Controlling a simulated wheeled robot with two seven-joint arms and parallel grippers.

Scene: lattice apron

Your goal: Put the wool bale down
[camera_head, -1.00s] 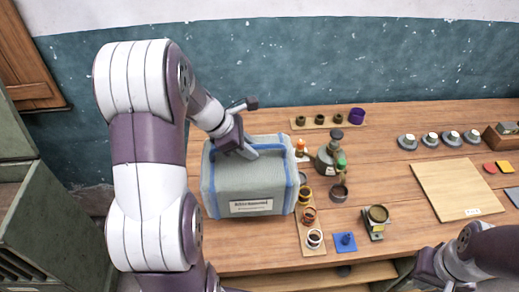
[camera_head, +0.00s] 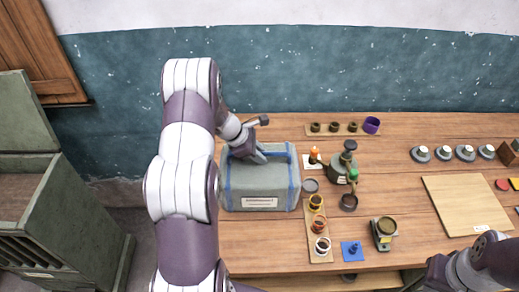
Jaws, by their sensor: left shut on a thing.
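The wool bale (camera_head: 262,180) is a grey-green block with blue straps and a white label on its front. It is at the left end of the wooden table (camera_head: 410,265), over or on the tabletop; I cannot tell whether its underside touches. My left gripper (camera_head: 258,157) is at the bale's top and is shut on it; the fingertips are partly hidden by the gripper body. My right arm shows at the bottom right, but its gripper fingers cannot be made out clearly.
A green open-topped crate (camera_head: 75,225) stands on the floor left of the table. Small pots on a wooden strip (camera_head: 320,255), a dark bottle (camera_head: 342,167) and a blue square (camera_head: 352,251) are just right of the bale. A pale board (camera_head: 465,205) lies further right.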

